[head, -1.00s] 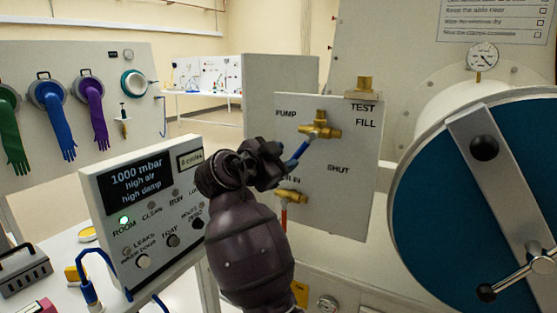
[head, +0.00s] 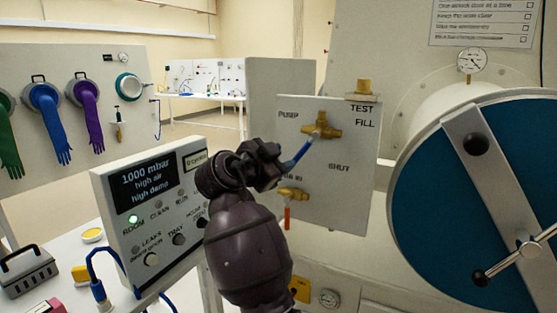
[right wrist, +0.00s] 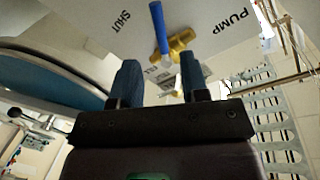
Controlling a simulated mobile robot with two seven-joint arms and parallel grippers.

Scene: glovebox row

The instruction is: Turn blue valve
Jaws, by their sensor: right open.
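The blue valve handle (head: 302,152) hangs down and to the left from its brass valve body (head: 322,130) on a pale panel (head: 345,195) marked PUMP, TEST, FILL and SHUT. My right gripper (head: 280,162) is at the handle's lower end and hides part of it in the head view. In the right wrist view my right gripper's fingers (right wrist: 160,85) are open and apart. The blue handle (right wrist: 157,26) shows beyond them, in line with the gap. Whether its end lies between the fingers I cannot tell. My left gripper is not in view.
A second brass valve (head: 292,194) with a red handle (head: 287,218) sits lower on the panel, close to my arm. A display box (head: 120,240) reading 1000 mbar stands to the left. A large round blue door (head: 440,205) with a bar handle is to the right.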

